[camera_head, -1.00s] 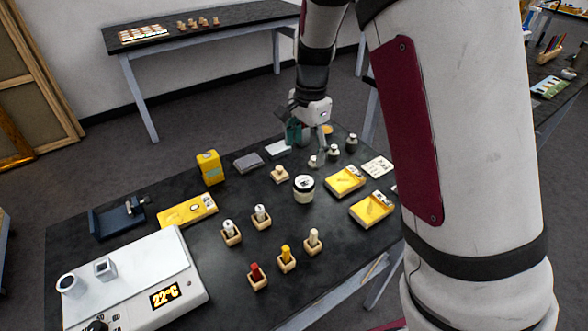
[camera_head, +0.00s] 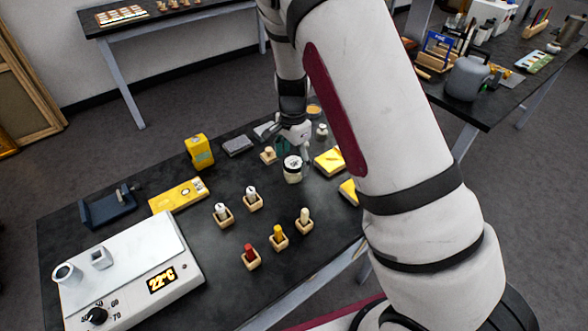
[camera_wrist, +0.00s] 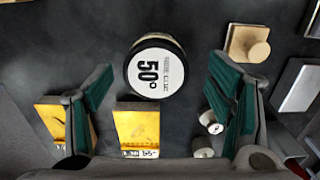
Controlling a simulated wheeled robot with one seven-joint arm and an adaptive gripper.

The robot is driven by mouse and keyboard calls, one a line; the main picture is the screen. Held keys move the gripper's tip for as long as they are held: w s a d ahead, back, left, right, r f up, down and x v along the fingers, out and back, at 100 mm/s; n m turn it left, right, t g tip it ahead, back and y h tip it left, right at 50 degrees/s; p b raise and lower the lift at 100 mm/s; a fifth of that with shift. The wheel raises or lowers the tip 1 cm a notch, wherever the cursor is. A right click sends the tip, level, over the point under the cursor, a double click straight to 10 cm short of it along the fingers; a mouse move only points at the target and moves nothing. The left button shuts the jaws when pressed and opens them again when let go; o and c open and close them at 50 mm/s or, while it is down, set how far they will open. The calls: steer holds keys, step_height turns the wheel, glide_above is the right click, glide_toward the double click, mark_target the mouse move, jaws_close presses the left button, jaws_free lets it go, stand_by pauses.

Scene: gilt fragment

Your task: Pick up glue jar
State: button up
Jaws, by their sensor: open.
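The glue jar (camera_head: 292,168) is a white jar with a dark rim and a round white lid label, upright on the dark table. In the wrist view the glue jar (camera_wrist: 154,70) shows from above, its label reading "50°". My gripper (camera_head: 294,148) is just behind the jar in the head view, partly hidden by the jar and my arm. In the wrist view my gripper (camera_wrist: 162,105) is open, with green-padded fingers apart to the left and right. The jar lies between their lines, towards the top of the picture, and nothing is held.
Yellow packets (camera_head: 329,162) lie right of the jar. A wooden block with a knob (camera_head: 268,155) stands behind left, and small bottles (camera_wrist: 207,120) lie near the right finger. Several wooden holders with sticks (camera_head: 279,237) stand in front. A white heater (camera_head: 130,270) fills the front left.

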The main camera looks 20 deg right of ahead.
mark_target(294, 162)
steer(key=shift+s+f, duration=0.2)
steer(key=shift+f, duration=1.6)
steer(key=c, duration=1.4)
steer(key=shift+r, duration=0.1)
